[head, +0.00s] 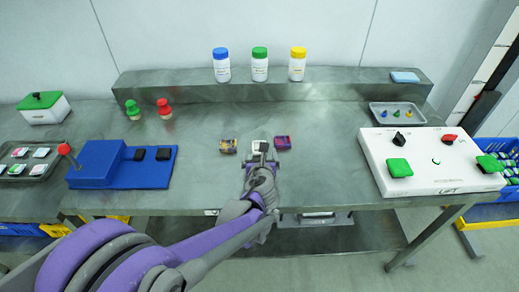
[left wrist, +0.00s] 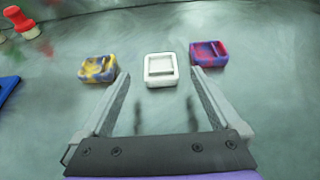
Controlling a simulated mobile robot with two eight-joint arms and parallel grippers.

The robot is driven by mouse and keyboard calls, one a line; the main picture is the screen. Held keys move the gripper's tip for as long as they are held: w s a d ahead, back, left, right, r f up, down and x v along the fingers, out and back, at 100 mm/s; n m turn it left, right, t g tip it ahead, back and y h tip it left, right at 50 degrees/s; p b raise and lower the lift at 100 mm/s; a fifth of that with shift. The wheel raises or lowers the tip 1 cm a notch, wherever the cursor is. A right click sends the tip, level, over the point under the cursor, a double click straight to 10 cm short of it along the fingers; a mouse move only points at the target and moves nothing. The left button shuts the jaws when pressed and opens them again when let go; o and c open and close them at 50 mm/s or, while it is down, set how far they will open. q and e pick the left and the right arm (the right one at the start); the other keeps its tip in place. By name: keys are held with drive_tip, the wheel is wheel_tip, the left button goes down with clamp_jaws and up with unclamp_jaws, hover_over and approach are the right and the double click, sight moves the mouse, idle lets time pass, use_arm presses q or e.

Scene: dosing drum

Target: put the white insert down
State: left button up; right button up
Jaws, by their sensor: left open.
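The white insert (left wrist: 160,70) rests on the metal table between two other inserts. In the head view the white insert (head: 259,145) shows just past my left gripper, partly covered by it. My left gripper (left wrist: 160,76) is open, its two fingers apart on either side of the near part of the white insert, with nothing seen held. It also shows in the head view (head: 261,158). A yellow and grey insert (left wrist: 98,68) lies to the left and a red and purple insert (left wrist: 208,53) to the right. My right gripper is not in view.
A blue box with a red-knobbed lever (head: 103,163) stands left, a white control panel (head: 430,160) with green buttons right. Three bottles (head: 260,66) stand on the rear shelf. Green and red stampers (head: 164,108) stand back left. The table (head: 325,150) right of the inserts is clear.

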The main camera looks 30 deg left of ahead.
use_arm(q)
drive_tip(key=x, duration=0.4)
drive_tip(key=shift+w+a+f, duration=0.1)
drive_tip(key=shift+w+f, duration=0.1)
drive_tip(key=shift+w, duration=0.05)
drive_tip(key=c, duration=1.4)
